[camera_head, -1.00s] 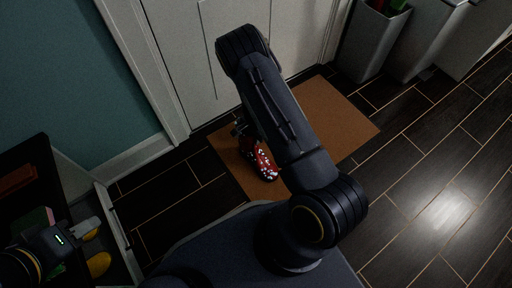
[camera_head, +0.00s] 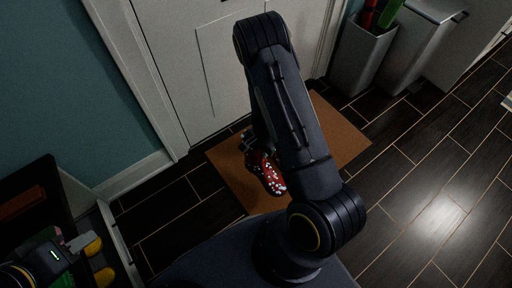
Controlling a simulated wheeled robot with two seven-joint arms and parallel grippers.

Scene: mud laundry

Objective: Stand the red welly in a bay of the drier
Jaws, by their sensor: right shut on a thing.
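The red welly (camera_head: 270,179) with white spots shows over the brown doormat, partly hidden by my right arm. My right gripper (camera_head: 249,143), mostly hidden behind that arm, is shut on the welly near its upper end. I cannot tell whether the welly touches the mat. My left gripper (camera_head: 80,242) is at the lower left, beside a dark shelf unit; its jaw opening cannot be made out. I cannot clearly identify the drier in this view.
The brown doormat (camera_head: 342,137) lies before a white door (camera_head: 190,60). The dark shelf unit (camera_head: 30,182) stands at the left, with yellow rounded things (camera_head: 104,277) by my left gripper. A grey bin (camera_head: 358,60) holds red and green things.

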